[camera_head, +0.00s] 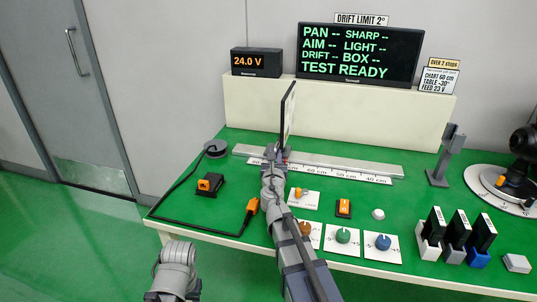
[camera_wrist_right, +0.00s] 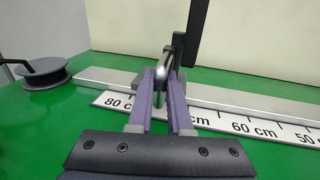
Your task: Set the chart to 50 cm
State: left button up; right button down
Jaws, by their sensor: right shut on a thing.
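The chart (camera_head: 288,112) is a thin upright panel seen nearly edge-on in the head view. It stands over a silver rail (camera_head: 350,165) with a white scale strip (camera_head: 345,174) along its front. My right gripper (camera_head: 276,154) is shut on an upright metal handle (camera_wrist_right: 163,68) at the chart's foot. The grip is between the 80 cm and 60 cm marks, and my fingers cover the scale there. Only a grey part of my left arm shows at lower left; its gripper is not visible.
A sign (camera_head: 440,80) reads chart 60 cm, unlike the task's 50 cm. The display (camera_head: 360,54) reads TEST READY. A black cable (camera_head: 180,185) lies left of my right arm. Dials, including a green one (camera_head: 343,236), sit right of it. The rail rightward is clear.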

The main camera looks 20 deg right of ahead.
jog(key=c, duration=0.8)
grip_release()
jog(key=shift+c, duration=0.2)
jog(key=shift+v, duration=3.9)
